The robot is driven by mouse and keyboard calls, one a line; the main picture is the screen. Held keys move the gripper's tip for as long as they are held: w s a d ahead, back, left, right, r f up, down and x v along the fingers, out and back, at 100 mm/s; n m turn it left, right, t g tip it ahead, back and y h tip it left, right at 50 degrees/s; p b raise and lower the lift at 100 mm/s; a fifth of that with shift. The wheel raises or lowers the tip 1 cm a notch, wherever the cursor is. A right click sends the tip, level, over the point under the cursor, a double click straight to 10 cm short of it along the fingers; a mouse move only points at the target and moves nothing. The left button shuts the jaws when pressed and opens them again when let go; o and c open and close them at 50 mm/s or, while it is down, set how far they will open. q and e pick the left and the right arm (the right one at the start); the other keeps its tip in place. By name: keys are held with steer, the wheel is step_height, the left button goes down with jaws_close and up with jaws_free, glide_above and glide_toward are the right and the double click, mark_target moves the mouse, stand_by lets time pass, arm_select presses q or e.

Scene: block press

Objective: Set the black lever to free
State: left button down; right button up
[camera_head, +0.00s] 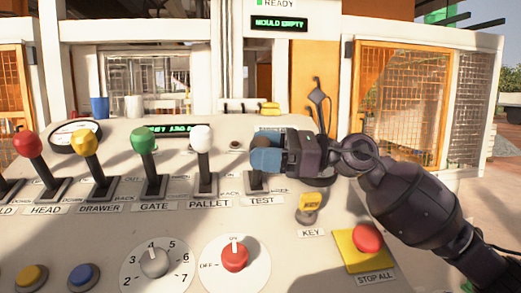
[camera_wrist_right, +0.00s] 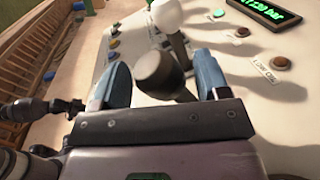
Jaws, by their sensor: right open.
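The black lever stands at the TEST slot of the sloped panel, and its base (camera_head: 256,181) shows below my right gripper. Its dark knob (camera_head: 262,142) is mostly hidden behind the fingers in the head view. My right gripper (camera_head: 266,160) reaches in from the right with blue fingers. In the right wrist view the round black knob (camera_wrist_right: 155,70) sits between the two open fingers (camera_wrist_right: 160,82), with a visible gap on each side. The lever's position marks are mostly covered, so I cannot read its setting. My left gripper does not clearly show in either view.
The white PALLET lever (camera_head: 201,140) stands close left of the gripper, with green (camera_head: 144,140), yellow (camera_head: 84,142) and red (camera_head: 28,144) levers beyond. A yellow key switch (camera_head: 310,204) and red STOP ALL button (camera_head: 367,238) lie near my right arm.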

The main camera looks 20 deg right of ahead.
steer(key=v, duration=0.9)
steer(key=shift+d+f+b, duration=0.1)
steer(key=shift+f+b, duration=0.05)
steer(key=shift+b, duration=0.25)
arm_select(q)
steer(key=shift+s+f, duration=0.2)
steer(key=shift+f, duration=0.35)
arm_select(e)
steer(key=shift+s+d, duration=0.25)
steer(key=shift+d, duration=0.25)
arm_select(q)
steer(key=shift+w, duration=0.1)
